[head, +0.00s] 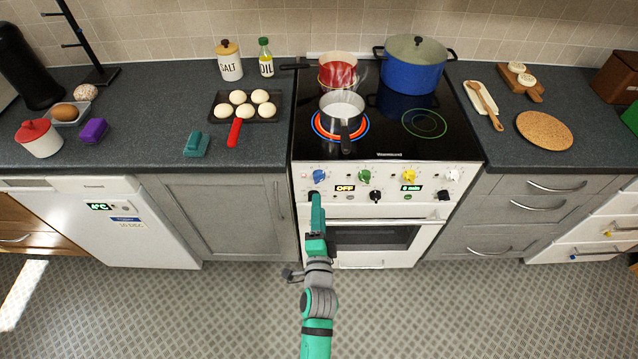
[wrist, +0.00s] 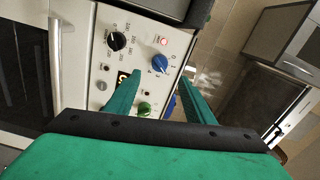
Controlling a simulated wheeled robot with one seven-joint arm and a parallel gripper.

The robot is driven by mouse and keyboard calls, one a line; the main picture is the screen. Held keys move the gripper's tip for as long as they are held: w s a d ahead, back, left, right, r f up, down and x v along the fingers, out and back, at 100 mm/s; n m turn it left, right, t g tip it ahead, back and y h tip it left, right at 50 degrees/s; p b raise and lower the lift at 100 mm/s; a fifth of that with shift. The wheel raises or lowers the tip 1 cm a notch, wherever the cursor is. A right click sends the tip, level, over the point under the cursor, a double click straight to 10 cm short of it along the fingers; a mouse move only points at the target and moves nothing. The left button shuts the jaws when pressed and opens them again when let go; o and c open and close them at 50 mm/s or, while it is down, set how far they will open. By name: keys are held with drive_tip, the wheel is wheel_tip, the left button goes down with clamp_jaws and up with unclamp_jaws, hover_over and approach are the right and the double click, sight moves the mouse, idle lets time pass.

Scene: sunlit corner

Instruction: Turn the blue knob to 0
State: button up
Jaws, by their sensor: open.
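The blue knob (head: 319,176) is the leftmost of the coloured knobs on the white stove's front panel. In the wrist view the blue knob (wrist: 160,63) shows beyond and between my fingertips, with printed marks around it. The marks are too small to read its setting surely. My gripper (head: 316,202) is in front of the stove, just below the knob in the head view. In the wrist view my gripper (wrist: 160,78) has its two green fingers apart with nothing between them, and they do not appear to touch the knob.
Black knob (head: 314,196), green knob (head: 364,176), yellow knob (head: 409,175) and white knob (head: 453,175) share the panel. A small pot (head: 342,112) stands on a glowing red burner. The oven handle (head: 400,222) runs below. A red light (wrist: 164,41) is lit near the blue knob.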

sight(319, 181)
drive_tip(key=w, duration=1)
drive_tip(key=shift+c, duration=0.7)
drive_tip(key=c, duration=0.9)
